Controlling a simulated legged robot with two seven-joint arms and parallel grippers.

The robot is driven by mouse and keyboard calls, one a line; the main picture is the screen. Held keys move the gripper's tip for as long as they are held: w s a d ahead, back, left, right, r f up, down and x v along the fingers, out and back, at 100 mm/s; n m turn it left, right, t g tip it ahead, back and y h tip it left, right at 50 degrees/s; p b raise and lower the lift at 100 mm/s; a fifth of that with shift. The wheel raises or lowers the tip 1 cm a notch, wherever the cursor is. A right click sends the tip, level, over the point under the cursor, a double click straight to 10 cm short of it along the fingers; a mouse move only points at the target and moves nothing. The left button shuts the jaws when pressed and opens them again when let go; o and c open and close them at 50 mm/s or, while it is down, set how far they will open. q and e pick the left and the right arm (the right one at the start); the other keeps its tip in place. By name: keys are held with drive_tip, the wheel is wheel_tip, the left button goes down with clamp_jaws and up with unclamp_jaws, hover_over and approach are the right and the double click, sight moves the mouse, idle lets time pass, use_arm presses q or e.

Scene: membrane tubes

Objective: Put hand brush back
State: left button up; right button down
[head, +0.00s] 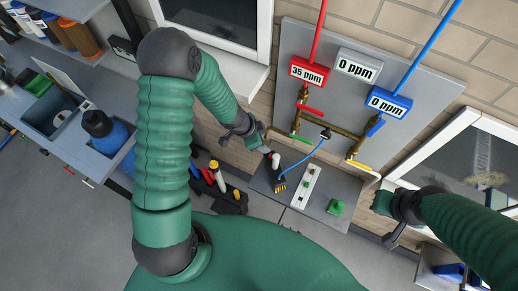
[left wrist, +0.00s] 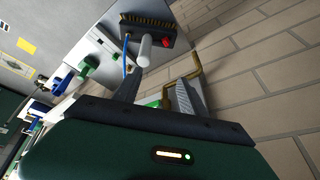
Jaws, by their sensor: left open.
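A dark hand brush with yellowish bristles (head: 280,184) lies on the grey shelf below the wall panel.
The shelf (head: 328,223) also holds a white strip (head: 299,187) and a green part (head: 335,207). Brass pipes (head: 335,132) with coloured valve handles stand above it. A blue hose (head: 303,160) hangs near the brush. A dark crate with tubes (head: 232,203) sits at left.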

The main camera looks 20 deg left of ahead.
use_arm(q)
drive_tip(key=s+a+r+n+y, duration=0.2)
drive_tip(key=r+n, duration=0.1)
drive_tip(key=r, duration=0.3)
drive_tip(key=s+a+r+n+y, duration=0.1)
drive_tip(key=s+r+n+y, duration=0.15)
drive_tip(key=r, duration=0.25)
drive_tip(key=s+d+r+n+g+h, duration=0.1)
drive_tip(key=s+d+r+n, duration=0.2)
drive_tip(key=s, duration=0.5)
drive_tip(key=shift+s+d+r+n+h, duration=0.35)
drive_tip(key=shift+r+n, duration=0.4)
drive_tip(key=shift+r, duration=0.05)
use_arm(e)
drive_tip(key=shift+s+d, duration=0.2)
drive_tip(key=shift+d, duration=0.1)
use_arm(q)
drive_tip(key=shift+w+a, duration=0.1)
drive_tip(key=shift+w, duration=0.1)
use_arm(e)
drive_tip(key=shift+w, duration=0.2)
use_arm(q)
drive_tip(key=shift+a, duration=0.15)
use_arm(e)
drive_tip(key=shift+a, duration=0.25)
use_arm(q)
drive_tip(key=shift+s, duration=0.1)
use_arm(e)
drive_tip(key=shift+s, duration=0.1)
